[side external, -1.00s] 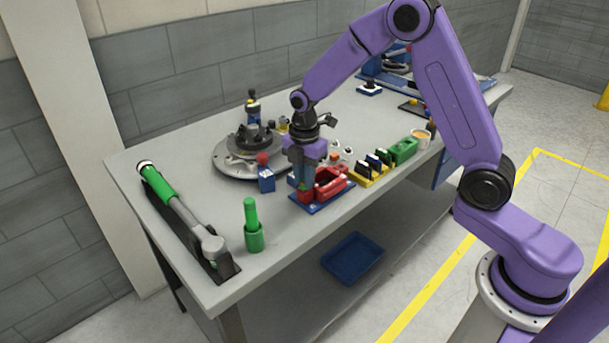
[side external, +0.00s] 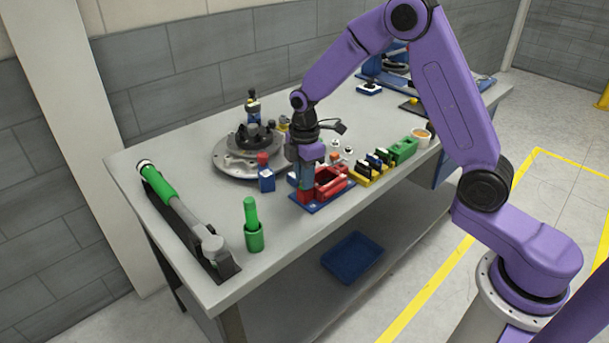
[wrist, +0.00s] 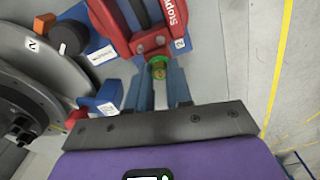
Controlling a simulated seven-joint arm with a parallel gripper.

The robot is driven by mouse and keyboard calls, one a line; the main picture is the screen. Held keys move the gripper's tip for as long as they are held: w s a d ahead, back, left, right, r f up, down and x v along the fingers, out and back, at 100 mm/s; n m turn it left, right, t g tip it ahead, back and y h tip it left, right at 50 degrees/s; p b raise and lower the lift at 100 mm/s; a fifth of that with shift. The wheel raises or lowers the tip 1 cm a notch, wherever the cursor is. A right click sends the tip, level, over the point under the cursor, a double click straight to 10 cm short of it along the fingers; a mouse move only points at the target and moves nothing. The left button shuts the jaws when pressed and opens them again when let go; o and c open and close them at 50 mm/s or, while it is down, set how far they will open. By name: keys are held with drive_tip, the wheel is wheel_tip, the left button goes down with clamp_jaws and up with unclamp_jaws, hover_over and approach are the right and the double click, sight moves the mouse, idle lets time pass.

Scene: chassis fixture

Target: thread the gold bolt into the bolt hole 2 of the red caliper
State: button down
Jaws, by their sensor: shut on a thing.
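The red caliper (side external: 333,178) sits on a blue fixture plate (side external: 322,204) near the front edge of the bench. It fills the top middle of the wrist view (wrist: 118,22), with a "2" label beside its near end. My gripper (side external: 305,190) points down at the caliper's left end. In the wrist view its two fingers (wrist: 159,80) are shut on the gold bolt (wrist: 158,72), which has green around it. The bolt lies right at the caliper's near lug. The hole is hidden, so I cannot tell how deep the bolt sits.
A blue block with a red top (side external: 265,176) and the round grey hub (side external: 232,163) stand left of the fixture. A green holder (side external: 254,237) and a green-handled tool (side external: 165,190) are at the front left. A yellow rack (side external: 370,172) stands right.

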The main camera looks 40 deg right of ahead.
drive_tip(key=shift+s+f+m, duration=0.2)
drive_tip(key=shift+m, duration=0.8)
drive_tip(key=m, duration=0.3)
drive_tip(key=shift+m, duration=0.3)
drive_tip(key=shift+f+m, duration=0.1)
drive_tip(key=shift+m, duration=1.5)
drive_tip(key=shift+m, duration=1.7)
